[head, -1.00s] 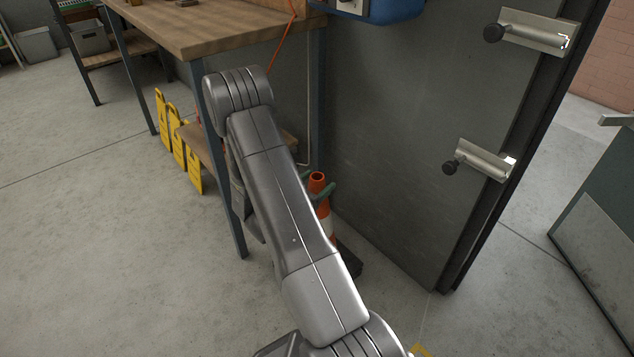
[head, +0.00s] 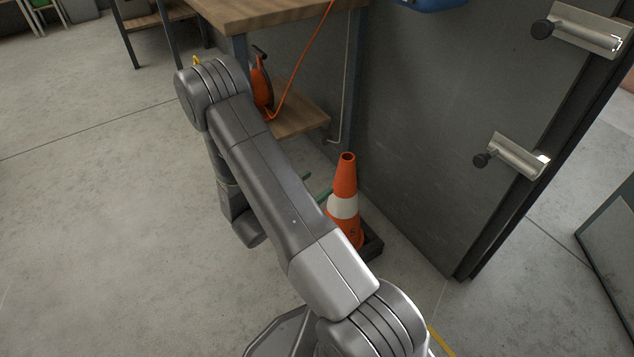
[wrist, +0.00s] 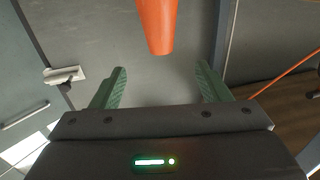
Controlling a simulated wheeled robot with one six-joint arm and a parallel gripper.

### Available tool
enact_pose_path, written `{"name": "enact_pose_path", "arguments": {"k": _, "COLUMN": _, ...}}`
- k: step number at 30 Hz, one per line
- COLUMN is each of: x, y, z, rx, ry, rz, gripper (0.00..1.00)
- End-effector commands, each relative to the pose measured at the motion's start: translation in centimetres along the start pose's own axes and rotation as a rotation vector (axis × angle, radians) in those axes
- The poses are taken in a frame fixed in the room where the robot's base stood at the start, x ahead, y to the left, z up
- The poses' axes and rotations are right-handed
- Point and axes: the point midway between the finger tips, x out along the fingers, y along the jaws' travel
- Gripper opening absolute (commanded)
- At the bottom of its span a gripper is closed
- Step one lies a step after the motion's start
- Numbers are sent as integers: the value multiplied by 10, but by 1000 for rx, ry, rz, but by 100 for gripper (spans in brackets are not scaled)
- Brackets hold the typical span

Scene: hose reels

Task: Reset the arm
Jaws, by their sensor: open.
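My gripper (wrist: 160,88) shows in the wrist view with its two green fingers spread apart and nothing between them. An orange cone (wrist: 157,22) stands beyond the fingers there, its tip reaching toward the gap, apart from both fingers. In the head view, my grey arm crosses the middle, folded at the elbow, and hides most of the gripper. Bits of green finger (head: 322,196) show just left of the orange and white cone (head: 346,178), which stands upright on a dark base.
A wooden workbench (head: 270,12) stands behind the arm, with an orange hose reel (head: 260,85) on its lower shelf (head: 298,118) and an orange hose hanging down. A grey door (head: 430,120) with two bolts (head: 518,155) is at the right. The floor at left is clear.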

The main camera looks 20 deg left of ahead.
Motion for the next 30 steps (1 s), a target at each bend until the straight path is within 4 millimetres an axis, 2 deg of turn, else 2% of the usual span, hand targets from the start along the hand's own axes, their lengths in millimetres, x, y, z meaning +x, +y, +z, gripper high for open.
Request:
{"name": "enact_pose_path", "arguments": {"k": 9, "x": 1, "y": 0, "z": 0, "rx": 0, "ry": 0, "rz": 0, "gripper": 70}}
{"name": "enact_pose_path", "arguments": {"k": 14, "x": 11, "y": 0, "z": 1, "rx": 1, "ry": -1, "rz": 3, "gripper": 70}}
{"name": "enact_pose_path", "arguments": {"k": 20, "x": 43, "y": 1, "z": 2, "rx": 2, "ry": 0, "rz": 5, "gripper": 70}}
{"name": "enact_pose_path", "arguments": {"k": 30, "x": 110, "y": 1, "z": 2, "rx": 3, "ry": 1, "rz": 5, "gripper": 70}}
